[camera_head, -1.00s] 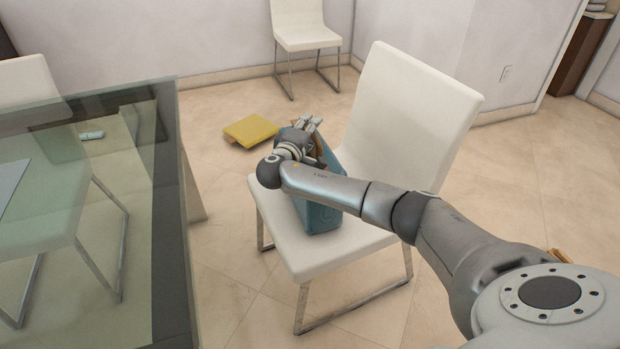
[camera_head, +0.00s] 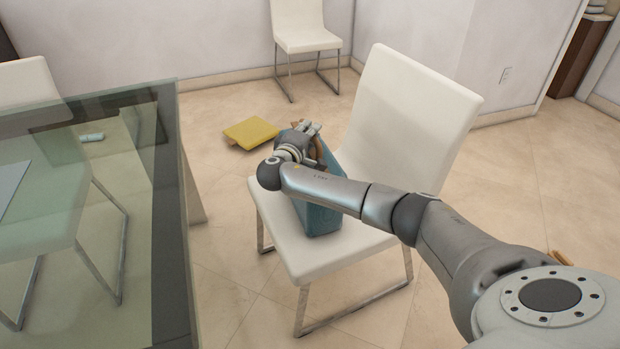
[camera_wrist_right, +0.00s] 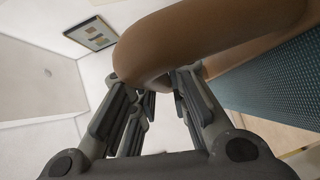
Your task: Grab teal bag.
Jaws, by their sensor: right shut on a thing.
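The teal bag (camera_head: 319,218) stands on the seat of a white chair (camera_head: 270,215), partly hidden behind my right arm. Its brown handle shows beside my right gripper (camera_head: 313,128) at the top of the bag. The bag's textured teal side (camera_wrist_right: 275,85) fills the right of that view. My left gripper is not in view.
A glass table (camera_head: 95,200) with a dark edge stands at the left, close to the chair. A yellow item (camera_head: 251,132) lies on the floor behind the chair. Another white chair (camera_head: 303,30) stands by the back wall.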

